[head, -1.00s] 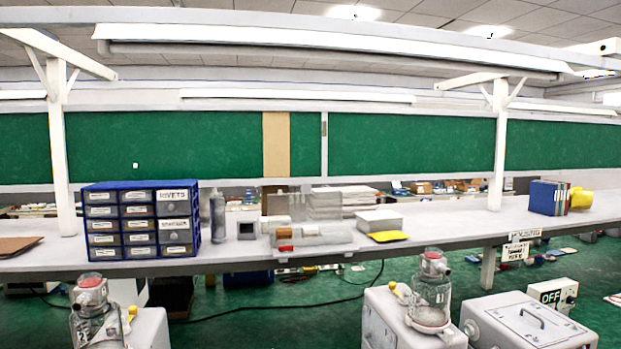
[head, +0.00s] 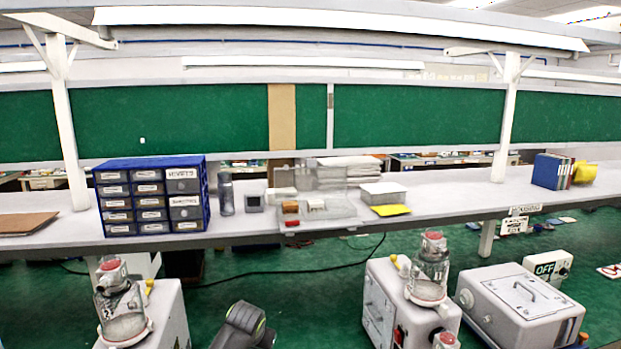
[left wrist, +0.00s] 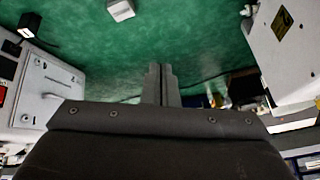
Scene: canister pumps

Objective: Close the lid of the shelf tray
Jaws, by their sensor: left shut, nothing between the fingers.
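The shelf tray (head: 345,210) is a clear, shallow box with a red catch at its front. It sits on the long white shelf in the head view, right of the grey cube-shaped device. Its clear lid (head: 330,178) appears raised at the back, so the tray looks open; small items show inside it. My left gripper shows in the left wrist view (left wrist: 161,84), its fingers together and empty, over green floor and apart from the tray. Its fingertips are not seen in the head view. My right gripper is not in view.
A blue drawer cabinet (head: 152,197) and a grey bottle (head: 226,197) stand left of the tray. A white box on a yellow pad (head: 391,210) is close on its right. Canister pumps (head: 428,275) and a white lidded case (head: 522,300) stand below, before the shelf.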

